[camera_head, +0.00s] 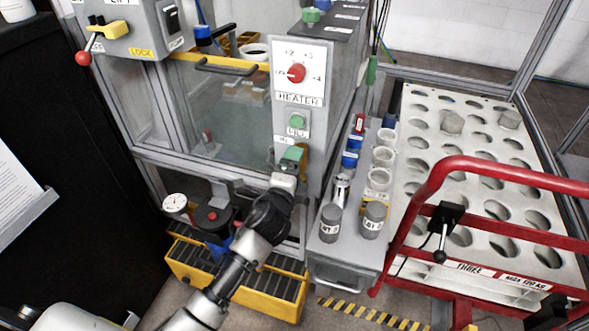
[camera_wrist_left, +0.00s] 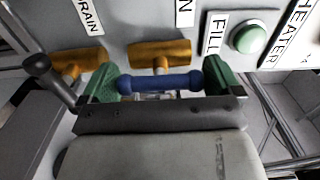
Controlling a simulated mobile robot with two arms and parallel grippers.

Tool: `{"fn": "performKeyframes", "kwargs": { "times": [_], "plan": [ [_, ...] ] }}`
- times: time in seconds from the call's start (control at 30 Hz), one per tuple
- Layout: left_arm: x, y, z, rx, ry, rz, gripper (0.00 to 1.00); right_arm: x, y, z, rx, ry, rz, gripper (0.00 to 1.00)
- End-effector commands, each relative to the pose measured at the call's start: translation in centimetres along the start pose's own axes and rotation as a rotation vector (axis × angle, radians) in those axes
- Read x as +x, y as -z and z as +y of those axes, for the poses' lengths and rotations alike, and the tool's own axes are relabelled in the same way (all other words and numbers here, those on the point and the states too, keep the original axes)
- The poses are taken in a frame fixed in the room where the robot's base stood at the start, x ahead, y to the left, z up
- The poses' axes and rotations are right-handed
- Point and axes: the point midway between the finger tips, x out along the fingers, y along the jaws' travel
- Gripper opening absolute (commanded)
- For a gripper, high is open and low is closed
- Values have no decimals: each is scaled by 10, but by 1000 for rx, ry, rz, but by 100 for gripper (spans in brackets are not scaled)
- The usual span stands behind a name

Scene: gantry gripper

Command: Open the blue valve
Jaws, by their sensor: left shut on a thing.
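The blue valve handle (camera_wrist_left: 160,82) is a short horizontal bar with thick ends, in front of the grey panel in the left wrist view. My left gripper (camera_wrist_left: 160,86) is shut on it, with one green fingertip at each end of the bar. In the head view my left gripper (camera_head: 291,160) is at the panel below the heater dial, and the blue handle cannot be made out there. My right gripper is in neither view.
A green FILL button (camera_wrist_left: 249,39) is to the right. A grey cart with jars (camera_head: 330,245) and a red rail (camera_head: 425,190) stand right of the arm.

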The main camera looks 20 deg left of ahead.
Motion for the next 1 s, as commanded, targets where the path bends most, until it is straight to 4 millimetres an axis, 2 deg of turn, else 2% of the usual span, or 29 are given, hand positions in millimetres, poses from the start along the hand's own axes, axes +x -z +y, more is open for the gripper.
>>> {"fn": "performKeyframes", "kwargs": {
  "times": [0.03, 0.07, 0.1, 0.3, 0.43, 0.8, 1.0],
  "plan": [
    [0, 0, 2, -6, -4, 0, 70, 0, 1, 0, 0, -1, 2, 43],
    [0, 0, 2, -5, -4, 0, 98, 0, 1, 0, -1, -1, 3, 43],
    [0, 0, 2, -5, -4, 0, 100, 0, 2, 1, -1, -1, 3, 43],
    [-1, 0, 1, -2, -2, 0, 100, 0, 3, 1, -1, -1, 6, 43],
    [-10, 0, 1, -2, -3, 0, 100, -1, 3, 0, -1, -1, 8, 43],
    [-81, 0, 2, -3, -6, 0, 100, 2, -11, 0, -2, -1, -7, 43],
    [-104, 0, 2, -4, -4, 0, 100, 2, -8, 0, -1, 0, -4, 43]
  ]
}}
